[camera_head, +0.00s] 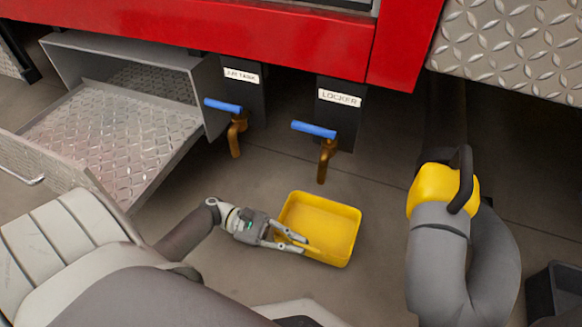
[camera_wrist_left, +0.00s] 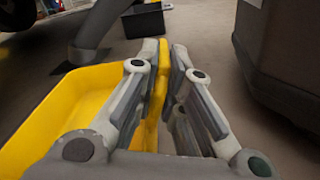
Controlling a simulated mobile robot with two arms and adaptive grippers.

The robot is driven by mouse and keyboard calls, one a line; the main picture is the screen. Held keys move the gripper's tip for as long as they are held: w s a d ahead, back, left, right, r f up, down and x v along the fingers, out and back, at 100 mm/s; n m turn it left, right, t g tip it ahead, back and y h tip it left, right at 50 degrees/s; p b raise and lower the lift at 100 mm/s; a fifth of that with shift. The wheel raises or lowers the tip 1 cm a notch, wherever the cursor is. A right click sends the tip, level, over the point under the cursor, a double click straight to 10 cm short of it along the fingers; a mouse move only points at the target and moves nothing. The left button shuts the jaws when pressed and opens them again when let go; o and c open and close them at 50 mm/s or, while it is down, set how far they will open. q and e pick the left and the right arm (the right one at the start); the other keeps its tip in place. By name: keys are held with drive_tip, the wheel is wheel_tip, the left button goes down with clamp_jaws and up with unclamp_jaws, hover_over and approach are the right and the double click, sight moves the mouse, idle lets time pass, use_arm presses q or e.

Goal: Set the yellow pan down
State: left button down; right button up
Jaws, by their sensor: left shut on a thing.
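The yellow pan (camera_head: 330,224) is a shallow rectangular tray, low over the floor below the taps in the head view. My left gripper (camera_head: 300,244) comes in from the left and is shut on the pan's near-left wall. In the left wrist view the two fingers of the left gripper (camera_wrist_left: 165,85) pinch the rim of the yellow pan (camera_wrist_left: 62,110), whose body extends to the left. I cannot tell whether the pan's bottom touches the floor. My right gripper is not in view.
Taps with blue handles hang under the red bumper: the air tank tap (camera_head: 236,135) and the locker tap (camera_head: 325,155). An open metal drawer (camera_head: 115,125) is at the left. A thick grey hose with a yellow fitting (camera_head: 432,190) stands at the right. A dark bin (camera_head: 553,292) is at lower right.

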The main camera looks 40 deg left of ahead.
use_arm(q)
drive_tip(key=shift+w+a+f, duration=0.15)
drive_tip(key=shift+a+f, duration=0.2)
drive_tip(key=shift+f, duration=0.05)
drive_tip(key=shift+a+f+b, duration=0.3)
drive_tip(key=shift+f+b, duration=0.2)
drive_tip(key=shift+b, duration=0.25)
wheel_tip(320, 180, down, 3)
drive_tip(key=shift+w+a+b, duration=0.1)
drive_tip(key=shift+b, duration=1.15)
drive_tip(key=shift+r, duration=0.1)
drive_tip(key=c, duration=2)
unclamp_jaws()
drive_tip(key=shift+f, duration=0.2)
drive_tip(key=o, duration=0.5)
drive_tip(key=shift+c, duration=0.2)
